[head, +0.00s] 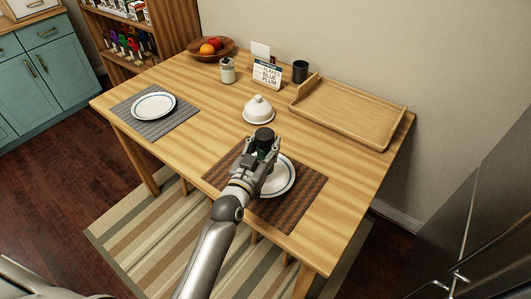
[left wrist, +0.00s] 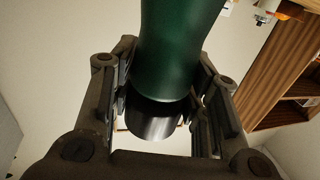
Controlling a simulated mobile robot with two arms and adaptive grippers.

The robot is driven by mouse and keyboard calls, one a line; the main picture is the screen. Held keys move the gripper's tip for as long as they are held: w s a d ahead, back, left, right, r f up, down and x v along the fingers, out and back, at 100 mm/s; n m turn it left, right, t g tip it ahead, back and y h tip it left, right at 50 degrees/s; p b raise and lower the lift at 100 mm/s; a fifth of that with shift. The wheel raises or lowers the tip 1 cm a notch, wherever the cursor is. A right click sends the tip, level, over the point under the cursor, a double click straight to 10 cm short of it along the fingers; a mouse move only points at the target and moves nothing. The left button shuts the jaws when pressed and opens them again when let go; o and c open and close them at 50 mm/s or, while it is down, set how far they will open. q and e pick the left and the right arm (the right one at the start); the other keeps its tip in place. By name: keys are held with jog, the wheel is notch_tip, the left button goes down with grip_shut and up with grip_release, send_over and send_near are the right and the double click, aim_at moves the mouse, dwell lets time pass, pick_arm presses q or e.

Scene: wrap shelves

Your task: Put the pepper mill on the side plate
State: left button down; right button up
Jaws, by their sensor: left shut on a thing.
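In the head view only the dark top of the mill (head: 265,134) shows clearly; the gripper hides the rest. The gripper overlaps the far left part of a white plate with a dark rim (head: 284,184) on a brown woven mat. I cannot tell whether the mill touches anything below. A second similar plate (head: 153,106) lies on a grey mat at the left.
A white covered dish (head: 258,109) stands just beyond the gripper. A wooden tray (head: 345,115) lies at the back right, with a dark cup (head: 300,71), a small sign (head: 267,74), a jar (head: 227,71) and a fruit bowl (head: 211,52) along the back. The table's right front is clear.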

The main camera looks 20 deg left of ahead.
aim_at(262, 159)
pick_arm(q)
jog(key=shift+w+f, duration=0.25)
jog(key=shift+f, duration=1.5)
jog(key=shift+f, duration=0.1)
jog(key=c, duration=0.8)
grip_release()
jog(key=shift+f, duration=0.1)
jog(key=shift+r, duration=0.2)
jog(key=s+a, duration=0.1)
jog(key=s, duration=1.1)
jog(key=shift+b, duration=0.4)
